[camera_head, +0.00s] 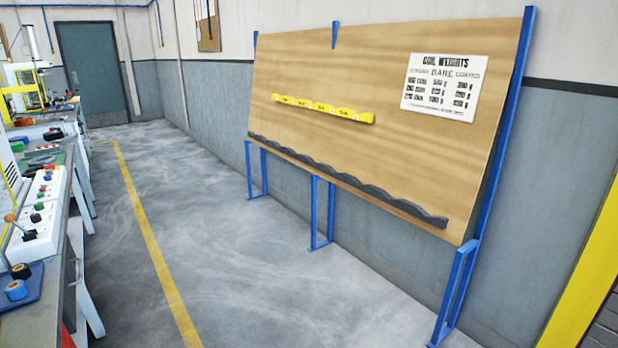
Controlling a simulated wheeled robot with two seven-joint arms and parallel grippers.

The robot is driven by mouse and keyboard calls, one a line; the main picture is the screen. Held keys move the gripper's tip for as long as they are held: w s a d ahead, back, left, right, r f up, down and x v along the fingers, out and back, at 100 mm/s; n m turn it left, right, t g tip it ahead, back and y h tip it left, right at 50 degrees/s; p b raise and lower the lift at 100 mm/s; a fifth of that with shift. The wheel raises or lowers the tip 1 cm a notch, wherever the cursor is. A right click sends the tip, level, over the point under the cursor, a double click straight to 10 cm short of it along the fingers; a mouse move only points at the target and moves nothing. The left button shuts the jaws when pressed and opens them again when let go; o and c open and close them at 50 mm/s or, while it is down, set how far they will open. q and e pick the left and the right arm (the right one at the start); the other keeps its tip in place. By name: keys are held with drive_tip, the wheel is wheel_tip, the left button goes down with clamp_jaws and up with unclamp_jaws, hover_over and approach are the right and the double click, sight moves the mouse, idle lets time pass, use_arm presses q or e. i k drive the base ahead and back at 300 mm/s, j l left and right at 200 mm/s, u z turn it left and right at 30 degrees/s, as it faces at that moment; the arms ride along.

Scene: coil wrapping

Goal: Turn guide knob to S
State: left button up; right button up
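No guide knob or S mark can be made out in the head view. A white control box (32,232) with small dark and coloured knobs or buttons stands on the workbench at the left edge. A lever with an orange ball (9,218) rises by it. A second white control box (46,187) with coloured buttons is just behind it. Their labels are too small to read. Neither of my grippers is in view.
The workbench (52,275) runs along the left, with tape rolls (15,290) at its near end. A blue-framed wooden board (350,150) with a coil weights sign (440,87) leans at the right. The grey floor (220,230) between is clear, with a yellow line (150,240). A door (93,75) is at the back.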

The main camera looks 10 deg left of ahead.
sight(36, 218)
drive_tip(key=i+j+u, duration=0.1)
drive_tip(key=i+u, duration=0.75)
drive_tip(key=i+l+u, duration=0.2)
drive_tip(key=u, duration=0.25)
drive_tip(key=i+u, duration=0.3)
drive_tip(key=i, duration=0.45)
drive_tip(key=i+l+u, duration=0.1)
drive_tip(key=i+u, duration=0.2)
drive_tip(key=i, duration=0.45)
